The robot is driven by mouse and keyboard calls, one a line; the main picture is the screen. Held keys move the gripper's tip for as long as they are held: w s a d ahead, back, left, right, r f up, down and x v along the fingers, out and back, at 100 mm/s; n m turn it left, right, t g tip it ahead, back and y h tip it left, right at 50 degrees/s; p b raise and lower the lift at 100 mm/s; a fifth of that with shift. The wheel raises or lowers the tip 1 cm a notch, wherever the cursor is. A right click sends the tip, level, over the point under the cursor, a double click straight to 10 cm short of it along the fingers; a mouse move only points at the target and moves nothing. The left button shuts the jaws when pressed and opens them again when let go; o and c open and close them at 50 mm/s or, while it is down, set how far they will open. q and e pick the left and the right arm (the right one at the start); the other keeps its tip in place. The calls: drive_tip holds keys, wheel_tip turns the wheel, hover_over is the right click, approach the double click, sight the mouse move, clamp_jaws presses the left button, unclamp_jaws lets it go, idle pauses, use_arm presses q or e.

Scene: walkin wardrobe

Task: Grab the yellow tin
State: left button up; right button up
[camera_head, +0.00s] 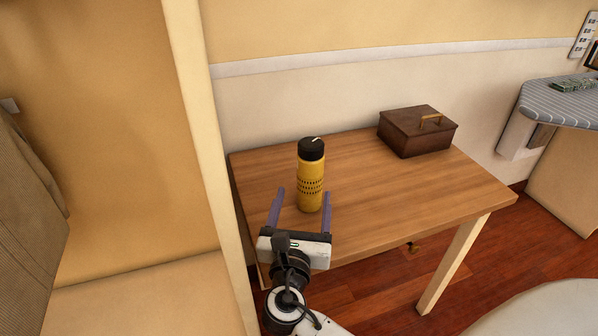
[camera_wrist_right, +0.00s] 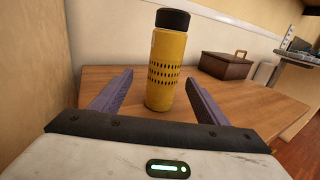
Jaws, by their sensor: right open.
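The yellow tin (camera_head: 311,182) is a tall cylinder with a black lid and rows of dark marks. It stands upright on the wooden table (camera_head: 370,188), near its left end. My right gripper (camera_head: 304,191) is open, its two purple fingers pointing toward the tin. In the right wrist view the tin (camera_wrist_right: 166,72) stands just beyond and between the fingertips (camera_wrist_right: 160,78), with room on both sides. Nothing is held. My left gripper is not in view.
A brown box (camera_head: 418,132) with a brass handle sits at the table's back right. A pale upright panel (camera_head: 205,150) stands close on the table's left. An ironing board (camera_head: 555,103) is at the far right. The table between tin and box is clear.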

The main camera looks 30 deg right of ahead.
sight(308, 191)
drive_tip(key=shift+w+d, duration=0.35)
drive_tip(key=shift+w, duration=0.05)
drive_tip(key=shift+w+d, duration=0.3)
drive_tip(key=shift+d, duration=0.2)
drive_tip(key=x, duration=0.3)
drive_tip(key=b+x, duration=0.1)
drive_tip(key=shift+d+f, duration=0.25)
drive_tip(key=shift+d, duration=0.05)
drive_tip(key=shift+w, duration=0.15)
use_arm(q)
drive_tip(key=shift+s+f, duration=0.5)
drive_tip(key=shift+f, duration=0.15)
use_arm(e)
drive_tip(key=shift+c, duration=0.3)
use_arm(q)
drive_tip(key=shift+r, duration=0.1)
use_arm(e)
drive_tip(key=shift+r, duration=0.1)
drive_tip(key=c, duration=1.2)
